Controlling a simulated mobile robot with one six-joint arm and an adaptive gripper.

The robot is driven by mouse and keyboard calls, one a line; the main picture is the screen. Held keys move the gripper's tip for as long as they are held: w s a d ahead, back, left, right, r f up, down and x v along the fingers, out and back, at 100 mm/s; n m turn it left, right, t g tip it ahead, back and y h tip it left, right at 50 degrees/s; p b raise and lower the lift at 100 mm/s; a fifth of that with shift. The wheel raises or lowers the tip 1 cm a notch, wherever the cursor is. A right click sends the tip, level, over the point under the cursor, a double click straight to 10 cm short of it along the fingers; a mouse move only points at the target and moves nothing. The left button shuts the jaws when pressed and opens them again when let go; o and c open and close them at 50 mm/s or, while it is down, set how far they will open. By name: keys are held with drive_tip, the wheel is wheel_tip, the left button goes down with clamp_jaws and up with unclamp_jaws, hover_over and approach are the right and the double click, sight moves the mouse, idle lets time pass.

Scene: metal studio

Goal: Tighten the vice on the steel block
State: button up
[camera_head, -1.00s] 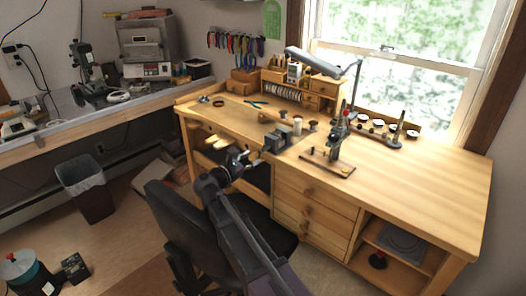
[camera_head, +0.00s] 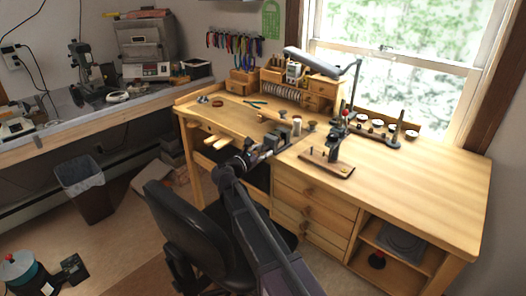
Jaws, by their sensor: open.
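The grey vice (camera_head: 277,138) sits at the front edge of the wooden bench, left of the drawers. My gripper (camera_head: 257,152) is right in front of the vice and covers its lower left part and its handle. It is open, with no object visible between its fingers. Whether the fingers touch the vice cannot be told. The steel block cannot be told apart from the grey jaws at this size.
A wooden bench (camera_head: 430,190) carries a small press (camera_head: 333,155) to the right of the vice. Small pots (camera_head: 297,124) stand just behind the vice. A black chair (camera_head: 175,220) stands close under my arm. The bench's right side is clear.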

drive_tip(key=shift+w, duration=0.1)
clamp_jaws()
drive_tip(key=shift+m, duration=0.4)
drive_tip(key=m, duration=1.1)
idle(0.4)
drive_tip(key=shift+m, duration=0.3)
drive_tip(key=shift+d, duration=0.1)
unclamp_jaws()
